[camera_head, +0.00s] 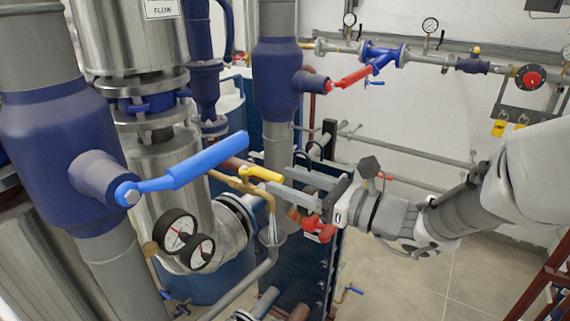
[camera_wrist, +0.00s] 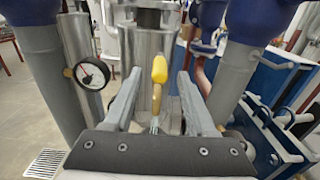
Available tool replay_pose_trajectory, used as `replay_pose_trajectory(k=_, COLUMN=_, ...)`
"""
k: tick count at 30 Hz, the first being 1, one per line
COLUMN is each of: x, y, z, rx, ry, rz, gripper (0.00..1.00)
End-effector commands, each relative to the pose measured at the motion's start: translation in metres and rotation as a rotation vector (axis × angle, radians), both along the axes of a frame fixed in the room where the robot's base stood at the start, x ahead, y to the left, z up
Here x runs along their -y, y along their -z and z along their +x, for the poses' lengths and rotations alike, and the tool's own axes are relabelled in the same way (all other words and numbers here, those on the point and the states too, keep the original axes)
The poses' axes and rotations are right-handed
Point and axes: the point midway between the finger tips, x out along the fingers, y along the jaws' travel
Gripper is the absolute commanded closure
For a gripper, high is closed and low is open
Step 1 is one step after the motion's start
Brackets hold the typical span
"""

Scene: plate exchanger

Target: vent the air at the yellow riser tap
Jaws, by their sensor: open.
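The yellow riser tap has a yellow lever handle (camera_head: 260,174) on a thin brass pipe (camera_head: 228,182) at the middle of the head view. The lever lies roughly along the pipe. The pipe bends down over a grey funnel (camera_head: 272,241), and pale streaks like running water show below its outlet. My gripper (camera_head: 287,182) is open just right of the lever, its fingers pointing at it. In the wrist view, the yellow lever (camera_wrist: 159,69) and brass pipe (camera_wrist: 156,98) appear between the two spread fingers (camera_wrist: 158,73). I cannot tell whether either finger touches.
A large blue lever (camera_head: 190,166) on a dark blue valve stands left of the tap. Two gauges (camera_head: 180,231) sit below it. A red lever (camera_head: 352,77) is on the pipe behind. Vertical pipes crowd the tap; open floor (camera_head: 400,285) lies to the right.

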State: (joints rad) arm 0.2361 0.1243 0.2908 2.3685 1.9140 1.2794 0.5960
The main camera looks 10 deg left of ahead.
Motion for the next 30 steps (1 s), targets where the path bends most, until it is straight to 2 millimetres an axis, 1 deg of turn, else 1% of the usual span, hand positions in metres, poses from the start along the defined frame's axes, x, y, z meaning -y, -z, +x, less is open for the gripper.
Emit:
replay_pose_trajectory(k=1, x=-0.01, y=-0.001, z=0.003, rx=0.0, ry=-0.004, rz=0.001, gripper=0.44)
replay_pose_trajectory(k=3, x=-0.021, y=0.0, z=0.007, rx=-0.001, ry=-0.004, rz=0.0, gripper=0.44)
replay_pose_trajectory(k=6, x=-0.032, y=0.0, z=0.013, rx=0.0, ry=-0.003, rz=0.0, gripper=0.44)
replay_pose_trajectory(k=9, x=-0.039, y=0.0, z=0.016, rx=0.001, ry=-0.001, rz=0.0, gripper=0.44)
replay_pose_trajectory(k=19, x=-0.042, y=0.0, z=0.017, rx=0.001, ry=0.0, rz=0.0, gripper=0.44)
replay_pose_trajectory(k=20, x=-0.042, y=0.0, z=0.017, rx=0.001, ry=0.0, rz=0.0, gripper=0.46)
replay_pose_trajectory(k=21, x=-0.042, y=0.0, z=0.017, rx=0.001, ry=0.0, rz=0.0, gripper=0.53)
replay_pose_trajectory(k=23, x=-0.042, y=0.0, z=0.017, rx=0.001, ry=0.0, rz=0.0, gripper=0.64)
replay_pose_trajectory(k=27, x=-0.042, y=0.0, z=0.017, rx=0.001, ry=0.0, rz=0.0, gripper=0.89)
replay_pose_trajectory(k=29, x=-0.042, y=0.0, z=0.017, rx=0.001, ry=0.0, rz=0.0, gripper=1.0)
replay_pose_trajectory(k=30, x=-0.042, y=0.0, z=0.017, rx=0.001, ry=0.0, rz=0.0, gripper=1.0)
